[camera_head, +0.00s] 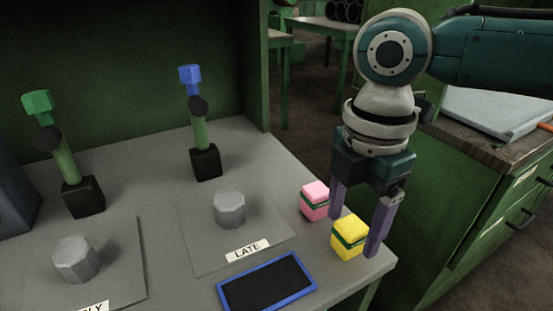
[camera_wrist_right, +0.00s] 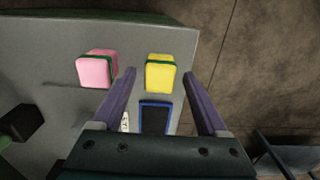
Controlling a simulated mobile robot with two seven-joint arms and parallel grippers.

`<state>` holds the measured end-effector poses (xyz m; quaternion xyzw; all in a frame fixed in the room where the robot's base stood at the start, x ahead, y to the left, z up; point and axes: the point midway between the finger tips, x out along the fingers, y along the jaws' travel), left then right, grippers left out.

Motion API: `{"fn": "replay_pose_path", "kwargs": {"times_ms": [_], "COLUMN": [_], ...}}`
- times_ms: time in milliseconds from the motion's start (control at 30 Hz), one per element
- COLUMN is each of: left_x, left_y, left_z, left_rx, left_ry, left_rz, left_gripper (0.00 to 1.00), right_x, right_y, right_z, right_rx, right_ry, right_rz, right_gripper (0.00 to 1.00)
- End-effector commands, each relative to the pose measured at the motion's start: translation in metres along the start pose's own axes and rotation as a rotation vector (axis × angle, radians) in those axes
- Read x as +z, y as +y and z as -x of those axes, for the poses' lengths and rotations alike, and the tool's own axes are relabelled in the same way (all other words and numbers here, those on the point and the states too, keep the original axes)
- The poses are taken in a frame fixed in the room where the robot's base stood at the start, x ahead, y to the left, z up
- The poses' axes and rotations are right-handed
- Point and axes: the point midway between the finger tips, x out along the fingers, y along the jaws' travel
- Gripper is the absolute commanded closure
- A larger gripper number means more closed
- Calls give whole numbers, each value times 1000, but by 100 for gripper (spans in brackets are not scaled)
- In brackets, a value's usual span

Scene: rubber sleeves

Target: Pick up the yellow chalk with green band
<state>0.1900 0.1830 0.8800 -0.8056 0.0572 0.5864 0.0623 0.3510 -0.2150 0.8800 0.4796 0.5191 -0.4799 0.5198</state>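The yellow chalk with green band (camera_head: 348,238) stands on the grey table near its right edge. It also shows in the right wrist view (camera_wrist_right: 160,73), between the lines of my two fingers and beyond their tips. My right gripper (camera_head: 357,233) is open, with its purple fingers pointing down, one to each side of the yellow chalk in the head view. Nothing is between the fingertips that I can see touching them. The pink chalk with green band (camera_head: 314,200) stands just left of the yellow one. My left gripper is not in view.
A blue-framed slate (camera_head: 267,283) lies in front of the yellow chalk. A grey knob (camera_head: 229,209) sits on the plate labelled LATE, another knob (camera_head: 76,259) at left. Two green posts on black bases (camera_head: 205,162) stand behind. A green cabinet (camera_head: 480,205) is at right.

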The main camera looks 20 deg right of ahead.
Motion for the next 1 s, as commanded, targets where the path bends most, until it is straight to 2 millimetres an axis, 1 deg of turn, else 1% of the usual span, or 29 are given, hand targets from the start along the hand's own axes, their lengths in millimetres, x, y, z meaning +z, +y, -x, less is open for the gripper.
{"fn": "replay_pose_path", "kwargs": {"times_ms": [33, 67, 633, 667, 1000], "left_x": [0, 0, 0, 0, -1], "left_y": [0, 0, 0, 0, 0], "left_z": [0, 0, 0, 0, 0], "left_rx": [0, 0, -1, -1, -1], "left_ry": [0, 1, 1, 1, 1], "left_rz": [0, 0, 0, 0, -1], "left_gripper": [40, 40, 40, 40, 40], "right_x": [0, 0, 0, 0, 0], "right_y": [0, 0, 0, 0, 0], "right_z": [0, 0, 0, 0, 1], "right_rx": [0, 0, 0, 0, 1], "right_ry": [0, 0, 0, 0, 0], "right_rz": [0, 0, -1, -1, -1], "right_gripper": [31, 35, 99, 100, 100]}}
